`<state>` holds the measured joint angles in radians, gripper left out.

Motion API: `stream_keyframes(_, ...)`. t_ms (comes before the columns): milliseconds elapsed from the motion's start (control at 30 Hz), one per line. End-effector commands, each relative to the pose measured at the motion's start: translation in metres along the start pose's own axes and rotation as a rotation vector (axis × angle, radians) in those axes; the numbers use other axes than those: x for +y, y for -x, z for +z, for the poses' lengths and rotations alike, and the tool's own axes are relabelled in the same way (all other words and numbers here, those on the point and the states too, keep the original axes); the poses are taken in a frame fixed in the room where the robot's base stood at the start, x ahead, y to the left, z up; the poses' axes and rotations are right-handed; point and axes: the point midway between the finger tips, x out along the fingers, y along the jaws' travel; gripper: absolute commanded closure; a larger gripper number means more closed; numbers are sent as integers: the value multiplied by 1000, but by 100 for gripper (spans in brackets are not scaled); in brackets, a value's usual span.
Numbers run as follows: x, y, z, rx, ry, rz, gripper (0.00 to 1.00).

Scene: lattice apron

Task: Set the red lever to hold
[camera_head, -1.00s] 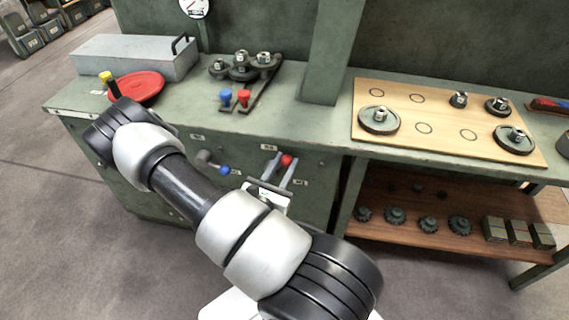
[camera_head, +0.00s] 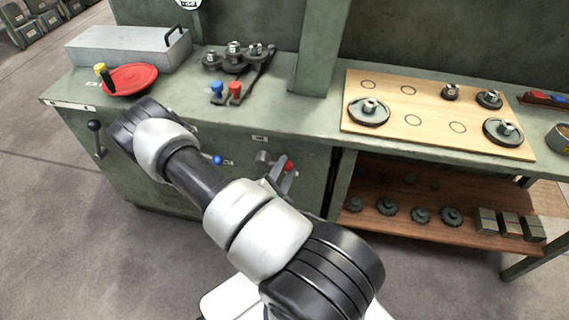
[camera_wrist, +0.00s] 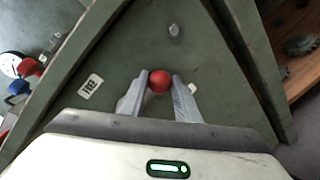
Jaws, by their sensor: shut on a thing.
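The red lever's round knob (camera_head: 288,166) is on the green cabinet front in the head view, to the right of and slightly below its grey hub. The knob (camera_wrist: 159,81) also shows in the wrist view between the fingertips. My gripper (camera_wrist: 160,83) is shut on it, one finger at each side. In the head view the fingers reach up to the knob from below. A white tag (camera_wrist: 91,86) lies left of the knob, and a second tag is partly hidden by the right finger. I cannot read the word hold on either.
A blue-knobbed lever (camera_head: 217,160) sits close left of the red one, partly behind my arm. A black-knobbed lever (camera_head: 95,126) is further left.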

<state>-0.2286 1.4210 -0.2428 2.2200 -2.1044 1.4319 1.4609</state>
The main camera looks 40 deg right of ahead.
Motion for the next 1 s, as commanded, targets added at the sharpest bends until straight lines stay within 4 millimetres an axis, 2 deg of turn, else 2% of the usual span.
stream_keyframes(200, -12, -1, -10, 39, -179, -5, 100)
stream_keyframes(500, -21, -3, -21, 73, -347, -6, 100)
stream_keyframes(1000, -24, -3, -26, 87, -421, -7, 100)
